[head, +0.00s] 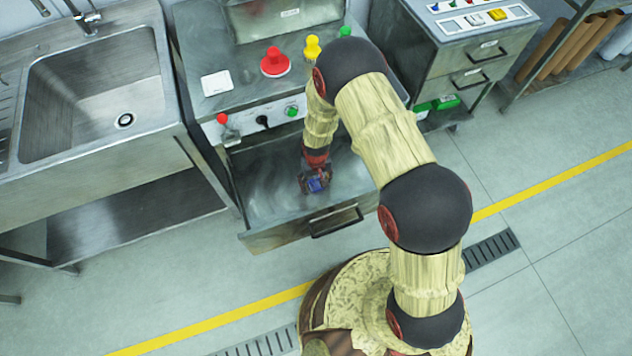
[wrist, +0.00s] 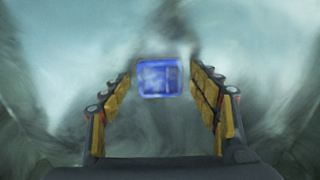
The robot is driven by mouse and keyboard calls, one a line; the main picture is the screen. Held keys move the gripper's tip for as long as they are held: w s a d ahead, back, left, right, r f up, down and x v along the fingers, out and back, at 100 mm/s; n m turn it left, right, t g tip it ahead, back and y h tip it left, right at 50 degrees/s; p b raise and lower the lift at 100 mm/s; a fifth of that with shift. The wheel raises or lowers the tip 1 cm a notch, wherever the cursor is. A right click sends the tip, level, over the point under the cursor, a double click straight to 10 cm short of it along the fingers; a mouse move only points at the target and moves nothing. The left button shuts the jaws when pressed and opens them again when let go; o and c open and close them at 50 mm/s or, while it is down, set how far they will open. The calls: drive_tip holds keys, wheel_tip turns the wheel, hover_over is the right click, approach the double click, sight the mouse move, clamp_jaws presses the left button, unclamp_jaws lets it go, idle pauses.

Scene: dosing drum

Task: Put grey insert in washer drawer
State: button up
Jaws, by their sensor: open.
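The washer drawer (head: 262,180) is a wide grey metal drawer, pulled out from under the control panel. My gripper (head: 316,187) points down into it, right of its middle. In the wrist view my gripper (wrist: 160,84) is open, with a finger on each side. A small squarish piece (wrist: 160,78) with a blue rim and a grey, divided face lies between the fingertips, with a narrow gap on each side. Its blue shows in the head view (head: 318,184) too, partly hidden by my gripper. I see no plainly grey insert, and cannot tell whether this piece is it.
The drawer's front has a dark handle (head: 336,220). Above it, the machine top carries a red knob (head: 275,63), a yellow knob (head: 312,48) and a white plate (head: 216,83). A steel sink (head: 95,92) stands left, a grey cabinet (head: 467,70) right.

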wheel_tip(320, 180, up, 12)
drive_tip(key=p, duration=0.4)
wheel_tip(320, 180, up, 17)
drive_tip(key=t, duration=0.1)
hover_over(316, 185)
drive_tip(key=w+d, duration=0.2)
drive_tip(key=d, duration=0.1)
drive_tip(key=s+d+r+m+t, duration=0.1)
drive_tip(key=s+d+r, duration=0.1)
drive_tip(key=r, duration=0.5)
drive_tip(key=s+d+r+m+t, duration=0.1)
drive_tip(key=d+r, duration=0.1)
drive_tip(key=r, duration=0.5)
drive_tip(key=s+d+r+t, duration=0.1)
drive_tip(key=s+d+r, duration=0.2)
drive_tip(key=s+r, duration=0.4)
drive_tip(key=s+d+r+m+t, duration=0.1)
drive_tip(key=s+d+r, duration=0.3)
drive_tip(key=s+r, duration=0.4)
drive_tip(key=s, duration=0.4)
drive_tip(key=shift+d+r+t, duration=0.2)
drive_tip(key=shift+t, duration=0.1)
